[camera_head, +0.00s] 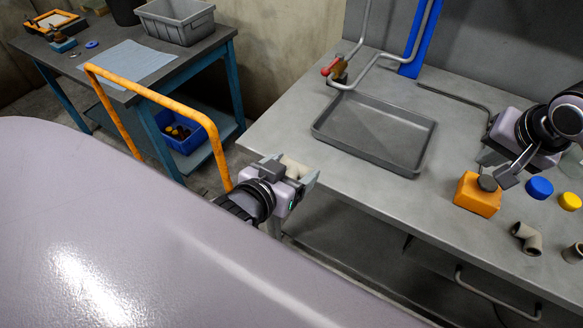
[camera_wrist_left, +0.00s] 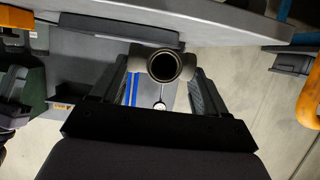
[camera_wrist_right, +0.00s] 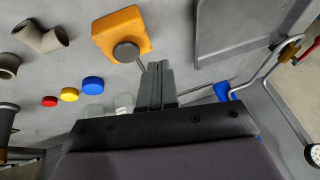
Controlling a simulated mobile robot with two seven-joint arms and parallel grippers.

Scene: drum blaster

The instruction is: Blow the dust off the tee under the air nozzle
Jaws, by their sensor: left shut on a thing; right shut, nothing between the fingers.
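My left gripper (camera_head: 298,178) is shut on the tan pipe tee (camera_head: 293,167), in the air in front of the bench's near edge. In the left wrist view the tee (camera_wrist_left: 165,66) sits between the fingers, one round opening facing the camera. My right gripper (camera_head: 507,178) is shut and empty, beside the dark round button of an orange box (camera_head: 478,197). In the right wrist view the fingertips (camera_wrist_right: 153,68) are just below and right of the button (camera_wrist_right: 126,52); contact cannot be told. A grey pipe (camera_head: 386,62) with a red-handled valve (camera_head: 332,67) stands behind the tray; I cannot pick out the nozzle.
A shallow grey tray (camera_head: 345,138) lies on the bench (camera_head: 300,108). Blue (camera_head: 539,187) and yellow (camera_head: 570,201) caps and a tan elbow (camera_head: 527,239) lie at the right. An orange rail (camera_head: 150,90) and a side table (camera_head: 193,50) stand at the left.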

